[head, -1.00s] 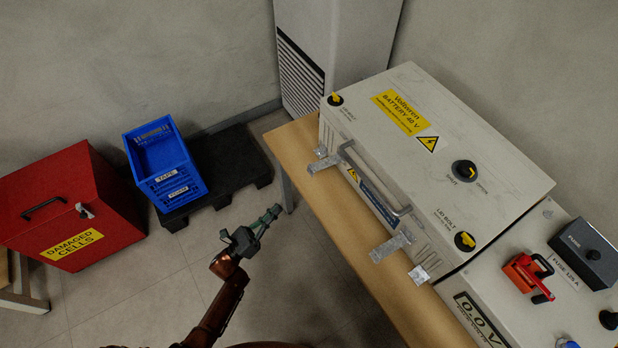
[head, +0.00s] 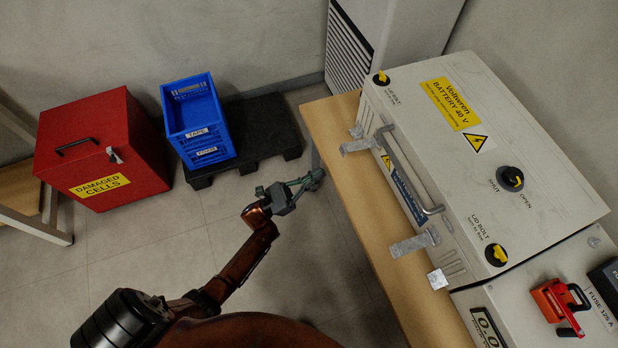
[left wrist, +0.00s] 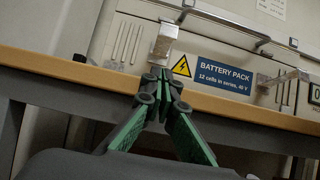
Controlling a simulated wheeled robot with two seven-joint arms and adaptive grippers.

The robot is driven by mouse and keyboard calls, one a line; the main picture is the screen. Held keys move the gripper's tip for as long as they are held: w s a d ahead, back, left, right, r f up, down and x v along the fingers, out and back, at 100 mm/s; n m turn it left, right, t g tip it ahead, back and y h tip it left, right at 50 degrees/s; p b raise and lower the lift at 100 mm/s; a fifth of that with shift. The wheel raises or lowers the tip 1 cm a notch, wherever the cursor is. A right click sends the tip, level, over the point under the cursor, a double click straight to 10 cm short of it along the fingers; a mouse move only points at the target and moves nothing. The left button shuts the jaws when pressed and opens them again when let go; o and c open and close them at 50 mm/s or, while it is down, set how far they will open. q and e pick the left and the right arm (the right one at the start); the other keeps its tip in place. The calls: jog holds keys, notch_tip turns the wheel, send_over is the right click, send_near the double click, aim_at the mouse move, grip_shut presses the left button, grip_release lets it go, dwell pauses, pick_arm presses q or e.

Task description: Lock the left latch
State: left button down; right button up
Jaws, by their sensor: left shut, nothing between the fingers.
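The battery box (head: 460,130) stands on the wooden table, with two silver latches on its front. The left latch (head: 360,144) is the farther one in the head view; its metal flap sticks out from the front. In the left wrist view the left latch (left wrist: 164,42) stands beside the yellow warning triangle. The right latch (head: 414,243) also sticks out. My left gripper (head: 316,180) is shut and empty, near the table's edge and short of the left latch. In the left wrist view its fingertips (left wrist: 160,74) appear just below the latch, apart from it. My right gripper is out of view.
A handle bar (head: 405,170) spans the box front between the latches. The table's wooden edge (head: 345,170) lies between gripper and box. A blue crate (head: 195,120) on a black pallet (head: 260,130) and a red box (head: 100,150) stand left. The floor between is clear.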

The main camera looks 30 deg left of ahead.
aim_at(329, 166)
pick_arm(q)
jog(key=x, duration=0.5)
jog(key=shift+r, duration=0.2)
notch_tip(329, 166, up, 2)
jog(key=shift+r, duration=0.1)
jog(key=shift+w+d+r+b, duration=0.15)
jog(key=shift+r+b, duration=0.15)
jog(key=shift+r, duration=0.25)
